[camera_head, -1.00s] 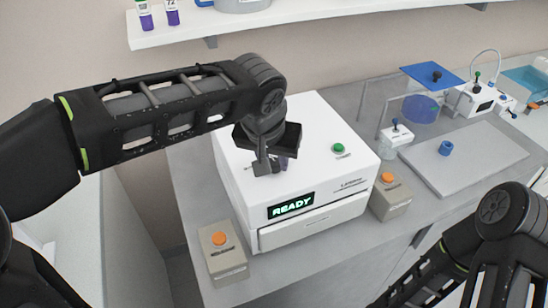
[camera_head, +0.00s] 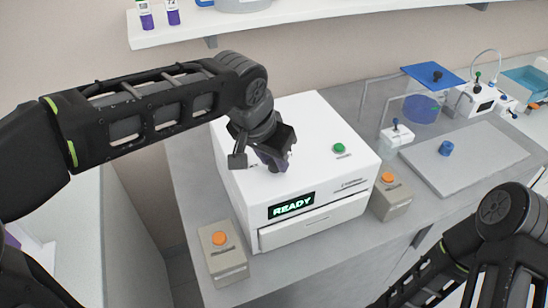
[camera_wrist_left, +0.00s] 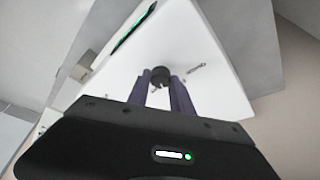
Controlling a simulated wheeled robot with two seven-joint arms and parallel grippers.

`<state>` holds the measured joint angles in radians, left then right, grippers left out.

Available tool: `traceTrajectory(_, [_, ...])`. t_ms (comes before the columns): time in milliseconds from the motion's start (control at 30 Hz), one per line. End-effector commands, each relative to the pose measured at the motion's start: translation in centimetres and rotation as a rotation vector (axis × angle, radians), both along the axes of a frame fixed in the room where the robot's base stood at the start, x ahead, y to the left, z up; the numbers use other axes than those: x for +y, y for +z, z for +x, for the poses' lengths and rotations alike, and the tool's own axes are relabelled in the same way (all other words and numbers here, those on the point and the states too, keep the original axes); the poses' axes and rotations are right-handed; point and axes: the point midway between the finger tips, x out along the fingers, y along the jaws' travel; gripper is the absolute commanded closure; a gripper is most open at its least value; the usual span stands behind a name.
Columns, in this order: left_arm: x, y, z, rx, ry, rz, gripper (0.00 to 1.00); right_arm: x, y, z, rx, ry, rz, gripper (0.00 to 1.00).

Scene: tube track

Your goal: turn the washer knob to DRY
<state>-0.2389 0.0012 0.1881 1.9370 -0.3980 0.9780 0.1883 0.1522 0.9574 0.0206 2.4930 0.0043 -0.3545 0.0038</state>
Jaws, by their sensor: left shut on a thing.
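The washer (camera_head: 235,185) is a white box with a green READY display (camera_head: 291,205) on its front. Its dark round knob (camera_wrist_left: 161,76) shows in the left wrist view between the fingers. My left gripper (camera_head: 275,165) reaches down onto the washer's top and hides the knob in the head view. In the left wrist view its two dark fingers (camera_wrist_left: 163,90) are shut on the knob, one on each side. Small markings lie on the white surface beside the knob, too small to read. My right gripper is not seen; only part of that arm shows.
A green button (camera_head: 339,148) is on the washer's top at the right. Grey boxes with orange buttons stand left (camera_head: 222,257) and right (camera_head: 392,200) of the washer. A grey tray (camera_head: 480,165) with a blue piece (camera_head: 446,148) lies farther right. A shelf (camera_head: 330,22) runs above.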

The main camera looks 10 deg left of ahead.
Motion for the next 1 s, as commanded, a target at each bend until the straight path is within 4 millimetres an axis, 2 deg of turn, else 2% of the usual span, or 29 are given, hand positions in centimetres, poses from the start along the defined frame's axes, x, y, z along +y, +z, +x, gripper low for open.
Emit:
traceTrajectory(500, [0.27, 0.13, 0.25, -0.003, -0.403, -0.002, 1.0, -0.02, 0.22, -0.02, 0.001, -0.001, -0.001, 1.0])
traceTrajectory(700, [0.26, 0.11, 0.26, -0.003, -0.488, -0.001, 1.0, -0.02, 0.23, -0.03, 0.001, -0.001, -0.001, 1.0])
traceTrajectory(1000, [0.25, 0.13, 0.26, -0.004, -0.521, 0.0, 1.0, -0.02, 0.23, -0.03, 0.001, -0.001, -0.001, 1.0])
